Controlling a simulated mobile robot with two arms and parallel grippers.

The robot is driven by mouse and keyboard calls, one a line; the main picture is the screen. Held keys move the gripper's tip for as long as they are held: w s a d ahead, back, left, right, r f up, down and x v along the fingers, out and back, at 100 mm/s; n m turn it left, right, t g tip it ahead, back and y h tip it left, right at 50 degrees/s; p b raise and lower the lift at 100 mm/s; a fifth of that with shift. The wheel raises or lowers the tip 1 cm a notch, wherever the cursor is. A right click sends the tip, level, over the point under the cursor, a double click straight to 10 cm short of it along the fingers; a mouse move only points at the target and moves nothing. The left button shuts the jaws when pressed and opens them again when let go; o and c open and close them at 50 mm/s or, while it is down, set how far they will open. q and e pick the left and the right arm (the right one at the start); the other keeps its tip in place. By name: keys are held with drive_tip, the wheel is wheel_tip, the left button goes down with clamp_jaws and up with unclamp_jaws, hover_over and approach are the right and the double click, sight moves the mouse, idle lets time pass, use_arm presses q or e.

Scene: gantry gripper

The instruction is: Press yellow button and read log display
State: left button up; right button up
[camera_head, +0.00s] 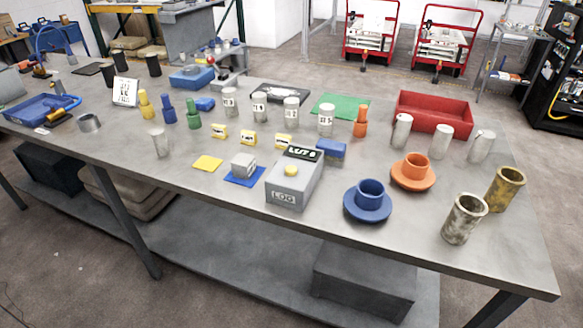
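The grey log box (283,193) stands near the front edge of the table, with "LOG" lettered on its front face. The yellow button (291,170) sits on the box's top face. A dark display (303,153) with light green lettering is at the back of the box; the text is small and I cannot read it surely. Whether the button is pressed in, I cannot tell. Neither of my grippers shows in the head view.
A blue cup on a saucer (367,209) stands right of the box. A grey cube (243,163) on a blue pad (244,179) lies to its left. Small yellow labelled blocks (249,138) and a blue block (331,150) are behind. The table's front left (185,178) has free room.

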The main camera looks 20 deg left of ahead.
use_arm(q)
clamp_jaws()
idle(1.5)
